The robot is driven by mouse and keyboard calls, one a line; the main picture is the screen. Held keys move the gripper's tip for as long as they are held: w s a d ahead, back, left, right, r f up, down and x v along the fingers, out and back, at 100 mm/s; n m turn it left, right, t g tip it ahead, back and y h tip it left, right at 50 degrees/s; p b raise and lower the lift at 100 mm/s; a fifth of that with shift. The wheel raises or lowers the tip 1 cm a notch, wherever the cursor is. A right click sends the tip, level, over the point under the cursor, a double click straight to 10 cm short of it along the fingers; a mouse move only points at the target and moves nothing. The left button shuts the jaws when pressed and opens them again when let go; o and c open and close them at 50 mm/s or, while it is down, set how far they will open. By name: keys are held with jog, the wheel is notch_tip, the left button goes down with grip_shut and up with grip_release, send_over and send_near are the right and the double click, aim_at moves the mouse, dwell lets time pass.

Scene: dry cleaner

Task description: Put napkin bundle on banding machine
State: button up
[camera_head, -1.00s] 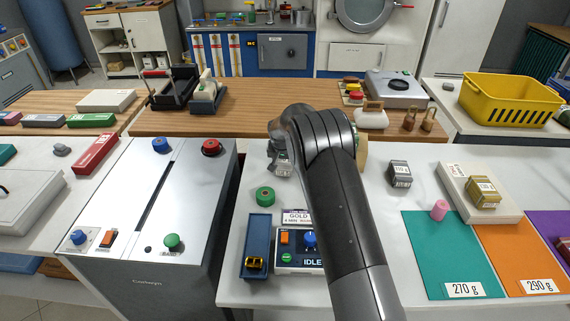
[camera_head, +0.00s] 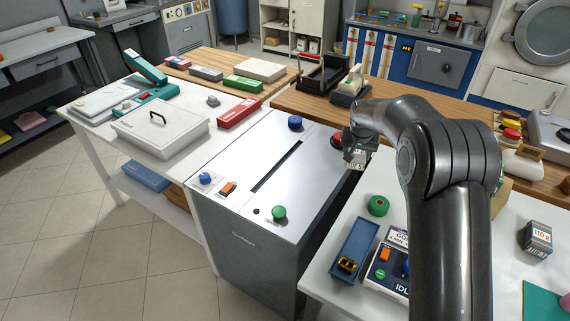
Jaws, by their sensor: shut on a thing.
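My gripper (camera_head: 355,150) is above the right edge of a steel-topped machine (camera_head: 245,150), near its red button. It is shut on a small greyish block with a white label (camera_head: 355,161), seen only in part; it seems to be the napkin bundle, but I cannot read the label clearly. The machine has a long dark slot and blue, red and green buttons; I take it for the banding machine, though its front lettering is unclear. The block appears held above the top, not resting on it. My arm hides part of the counter to the right.
A similar labelled block (camera_head: 537,238) stands on the right white counter. A green ring (camera_head: 378,206), a blue tray (camera_head: 354,252) and a control box (camera_head: 385,275) sit right of the machine. A white lidded box (camera_head: 160,130) and red box (camera_head: 239,113) are at left. Most of the steel top is clear.

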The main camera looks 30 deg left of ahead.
jog(key=s+a+n, duration=0.2)
jog(key=s+a, duration=0.2)
jog(key=a, duration=0.2)
send_over(301, 173)
jog(key=shift+y, duration=0.3)
jog(key=f, duration=0.4)
jog(key=s+f, duration=0.1)
jog(key=f, duration=0.1)
jog(key=shift+d+f, duration=0.35)
jog(key=shift+a+f, duration=0.1)
jog(key=shift+a, duration=0.05)
jog(key=shift+f, duration=1.95)
jog(key=shift+f, duration=0.1)
jog(key=o, duration=1)
